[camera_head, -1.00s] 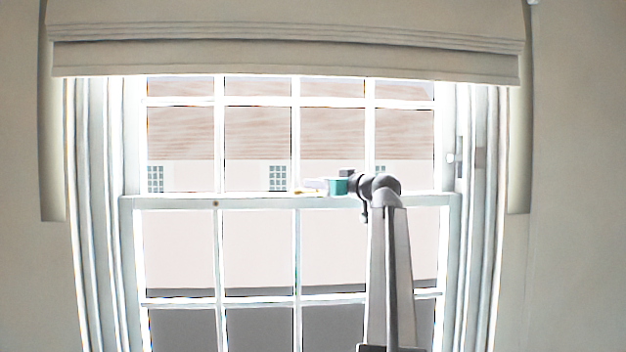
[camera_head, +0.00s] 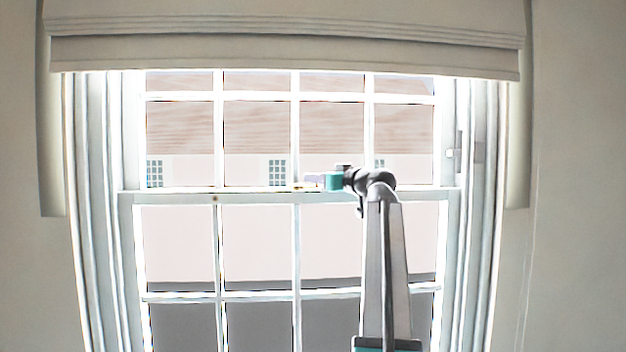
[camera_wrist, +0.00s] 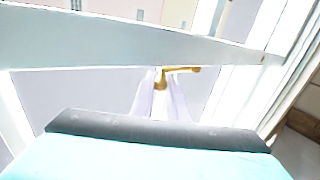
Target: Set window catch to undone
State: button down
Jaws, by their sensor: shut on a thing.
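The window catch (camera_wrist: 188,70) is a small brass piece with a short lever, at the window's white meeting rail (camera_wrist: 100,42). In the wrist view its lever points to the right. My gripper (camera_wrist: 161,80) has pale lilac fingers that reach up to the catch and are shut on it. In the head view my gripper (camera_head: 308,181) comes in from the right, just above the meeting rail (camera_head: 250,197). Only a small bit of the brass catch (camera_head: 299,187) shows there. The fingers partly hide the catch in the wrist view.
The sash window (camera_head: 255,240) has white glazing bars. A folded beige blind (camera_head: 285,55) hangs across its top. White frame mouldings (camera_head: 470,230) stand to the right of my arm. The room in front of the left panes is clear.

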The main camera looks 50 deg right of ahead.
jog(key=shift+w, duration=0.1)
jog(key=a+m+g+h+b, duration=0.4)
jog(key=m+g+h+b, duration=0.3)
jog(key=m+g+h, duration=0.1)
jog(key=a+m+g+h+b, duration=0.4)
jog(key=m+g+h+b, duration=0.3)
jog(key=m+g, duration=0.2)
jog(key=shift+s+m+g+h+b, duration=0.35)
jog(key=shift+m+g+h+b, duration=0.05)
jog(key=shift+g, duration=0.9)
dwell(1.1)
jog(key=shift+s+f, duration=0.15)
jog(key=shift+f, duration=0.05)
jog(key=c, duration=1.7)
grip_release()
jog(key=shift+a, duration=0.2)
jog(key=shift+c, duration=0.2)
